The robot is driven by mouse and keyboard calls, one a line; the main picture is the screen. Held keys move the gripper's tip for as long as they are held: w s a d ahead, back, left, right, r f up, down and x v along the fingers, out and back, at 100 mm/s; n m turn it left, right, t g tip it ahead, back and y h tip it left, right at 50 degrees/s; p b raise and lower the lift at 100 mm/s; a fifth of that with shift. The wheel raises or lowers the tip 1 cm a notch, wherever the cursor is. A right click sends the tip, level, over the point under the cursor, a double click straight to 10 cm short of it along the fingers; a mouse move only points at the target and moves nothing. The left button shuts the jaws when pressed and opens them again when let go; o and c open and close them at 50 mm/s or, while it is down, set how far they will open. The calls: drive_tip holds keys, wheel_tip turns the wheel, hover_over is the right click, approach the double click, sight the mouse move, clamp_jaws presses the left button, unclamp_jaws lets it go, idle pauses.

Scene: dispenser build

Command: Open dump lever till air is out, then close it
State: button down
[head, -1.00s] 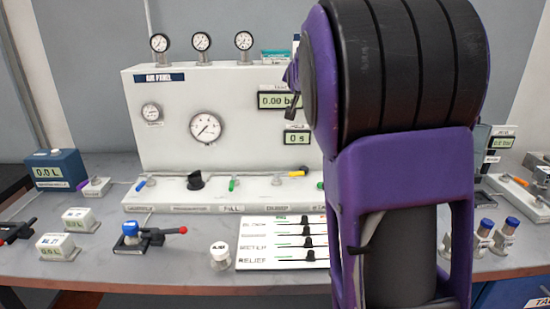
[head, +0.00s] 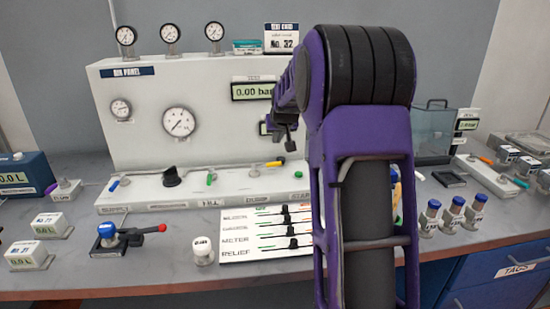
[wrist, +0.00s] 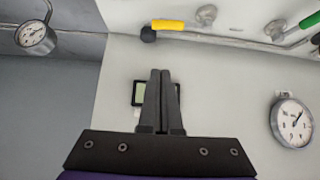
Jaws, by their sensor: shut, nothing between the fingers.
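The dump lever (head: 274,163), with an orange-yellow handle, is on the low front ledge of the air panel above a label that seems to read DUMP. Its handle lies roughly level, along the pipe. In the wrist view the lever (wrist: 168,26) is at the top, apart from my fingers. My gripper (head: 287,142) is shut and empty in front of the panel, just above and right of the lever in the head view. Its fingertips (wrist: 165,73) touch nothing I can make out. The panel's upper display (head: 252,91) reads 0.00 bar. The lower display (head: 264,128) is mostly hidden by my arm.
A green lever (head: 210,178) and black knob (head: 172,177) stand left of the dump lever. A slider board (head: 265,235) lies in front. Blue-capped bottles (head: 453,215) stand at right. A red-tipped lever valve (head: 128,236) sits front left.

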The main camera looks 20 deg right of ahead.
sight(267, 165)
drive_tip(key=x, duration=0.9)
drive_tip(key=shift+f, duration=0.2)
drive_tip(key=shift+w+f, duration=0.15)
drive_tip(key=shift+f, duration=0.15)
drive_tip(key=shift+s+a+f, duration=0.15)
drive_tip(key=shift+s+a, duration=0.05)
drive_tip(key=shift+s, duration=0.7)
drive_tip(key=shift+s+a+f, duration=0.15)
drive_tip(key=shift+s+a, duration=0.1)
drive_tip(key=shift+s, duration=0.65)
